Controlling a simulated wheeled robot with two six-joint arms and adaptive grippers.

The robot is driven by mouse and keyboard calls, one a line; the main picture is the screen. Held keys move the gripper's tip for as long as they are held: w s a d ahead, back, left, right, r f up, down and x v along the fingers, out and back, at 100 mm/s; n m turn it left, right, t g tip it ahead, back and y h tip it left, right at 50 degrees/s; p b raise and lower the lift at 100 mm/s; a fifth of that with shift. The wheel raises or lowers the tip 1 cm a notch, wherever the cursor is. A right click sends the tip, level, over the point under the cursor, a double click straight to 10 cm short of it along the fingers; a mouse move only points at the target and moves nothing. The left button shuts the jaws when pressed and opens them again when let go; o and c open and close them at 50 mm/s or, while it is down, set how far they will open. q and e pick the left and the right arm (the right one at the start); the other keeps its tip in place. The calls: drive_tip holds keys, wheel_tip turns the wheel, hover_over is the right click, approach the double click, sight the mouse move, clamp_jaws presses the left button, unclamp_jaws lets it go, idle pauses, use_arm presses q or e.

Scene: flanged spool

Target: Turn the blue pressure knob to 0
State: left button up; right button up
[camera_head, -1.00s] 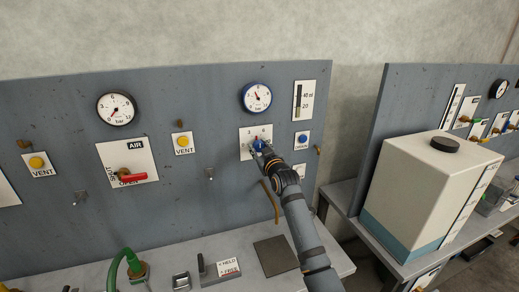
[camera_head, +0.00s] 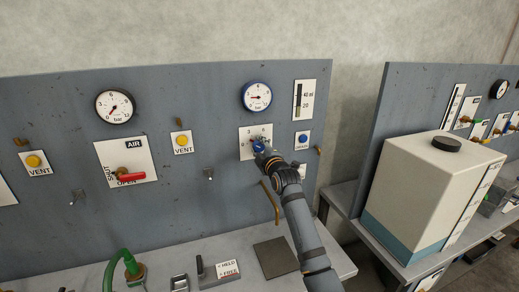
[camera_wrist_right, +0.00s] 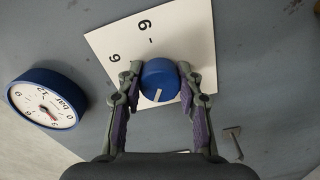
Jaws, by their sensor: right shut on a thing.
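The blue pressure knob (camera_wrist_right: 160,78) sits on a white scale plate (camera_wrist_right: 112,36) on the grey panel. Its white pointer line faces the lower edge of the wrist view. My right gripper (camera_wrist_right: 160,82) is shut on the knob, one finger on each side. In the head view the right gripper (camera_head: 260,146) covers most of the knob and part of the plate (camera_head: 245,136). The blue-rimmed bar gauge (camera_head: 257,96) above has its needle pointing left; the gauge also shows in the wrist view (camera_wrist_right: 45,101). My left gripper is not in view. The plate's 0 mark cannot be made out.
A blue button (camera_head: 302,139) is right of the plate, below a level scale (camera_head: 304,100). A yellow VENT button (camera_head: 182,141) and a red AIR handle (camera_head: 133,177) are to the left. A brown bent tube (camera_head: 271,202) hangs below. A white tank (camera_head: 420,190) stands right.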

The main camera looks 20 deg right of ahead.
drive_tip(key=n+b, duration=0.1)
drive_tip(key=n, duration=0.5)
drive_tip(key=shift+f+n, duration=0.1)
drive_tip(key=shift+n, duration=0.2)
idle(0.5)
drive_tip(key=o, duration=1.2)
drive_tip(key=s, duration=1.2)
drive_tip(key=shift+d, duration=0.2)
